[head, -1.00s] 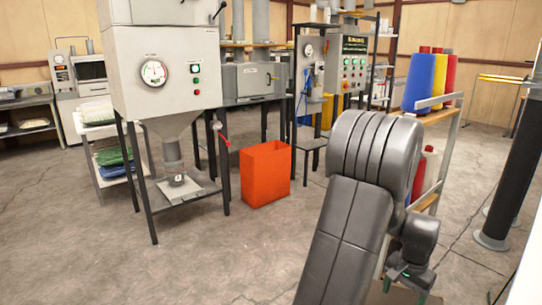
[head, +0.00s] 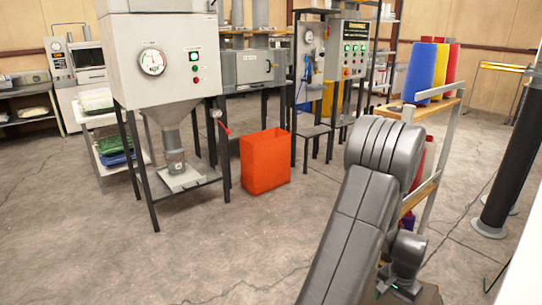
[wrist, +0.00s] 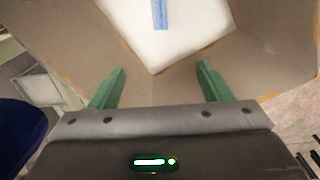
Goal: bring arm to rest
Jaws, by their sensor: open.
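My arm reaches up from the bottom of the head view and bends down on the right. My gripper (head: 403,287) is low at the right there, partly cut off from clear sight. In the wrist view my gripper (wrist: 158,88) shows two green fingers spread wide apart with nothing between them. A blue strip (wrist: 160,14) lies on the white thing.
A grey filling machine (head: 165,65) on dark legs stands at the left. An orange bin (head: 265,160) is on the floor in the middle. A wooden-shelved rack (head: 437,112) with coloured cones stands beside my arm. A black post (head: 507,175) is at the right. The front floor is clear.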

